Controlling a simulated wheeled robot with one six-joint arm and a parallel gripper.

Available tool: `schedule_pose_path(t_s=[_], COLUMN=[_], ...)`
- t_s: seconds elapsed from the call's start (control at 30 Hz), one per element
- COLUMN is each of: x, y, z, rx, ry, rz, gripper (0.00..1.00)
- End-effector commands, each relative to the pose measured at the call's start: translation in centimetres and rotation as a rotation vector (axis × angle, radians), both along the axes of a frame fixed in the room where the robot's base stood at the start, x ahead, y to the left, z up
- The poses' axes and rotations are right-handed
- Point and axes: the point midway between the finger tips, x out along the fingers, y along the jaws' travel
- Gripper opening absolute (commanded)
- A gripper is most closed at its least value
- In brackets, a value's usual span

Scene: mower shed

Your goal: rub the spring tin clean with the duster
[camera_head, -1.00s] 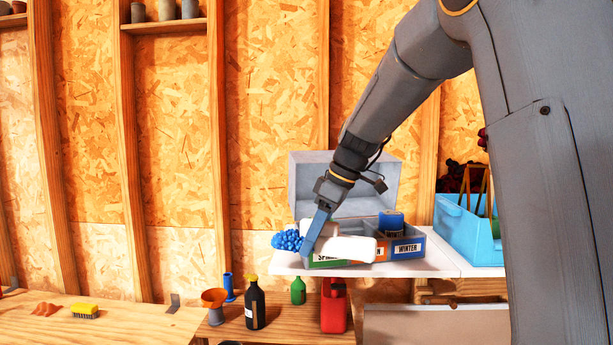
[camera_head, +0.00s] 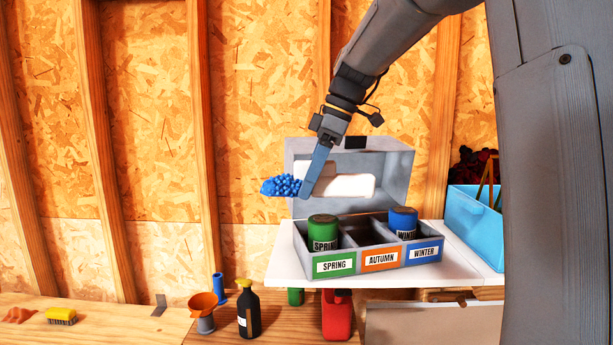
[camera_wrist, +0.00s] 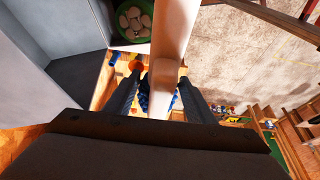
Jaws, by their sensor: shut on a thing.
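My gripper (camera_head: 307,192) is shut on the duster, which has a blue nubbly head (camera_head: 281,186) and a long white part (camera_head: 348,186). The duster is level and held above the tins, in front of the grey box's raised lid, apart from the spring tin. The spring tin (camera_head: 323,235) is green with a brownish top and stands upright in the compartment labelled SPRING. In the wrist view, the duster's white part (camera_wrist: 170,45) runs up between my fingers, with some blue of its head (camera_wrist: 143,101) showing behind it.
The grey box (camera_head: 301,250) stands on a white shelf (camera_head: 280,268). Its AUTUMN compartment looks empty; a blue tin (camera_head: 403,222) is in WINTER. A light blue crate (camera_head: 474,222) is at the right. A black bottle (camera_head: 248,313), orange funnel (camera_head: 203,304) and red can (camera_head: 336,316) stand lower down.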

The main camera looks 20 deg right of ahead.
Motion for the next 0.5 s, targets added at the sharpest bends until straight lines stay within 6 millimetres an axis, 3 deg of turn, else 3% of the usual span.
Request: schedule_pose_path(t_s=[0.5], x=[0.1], y=[0.1], z=[-4.9], rx=[0.0], ry=[0.001], rz=[0.0], gripper=[0.32])
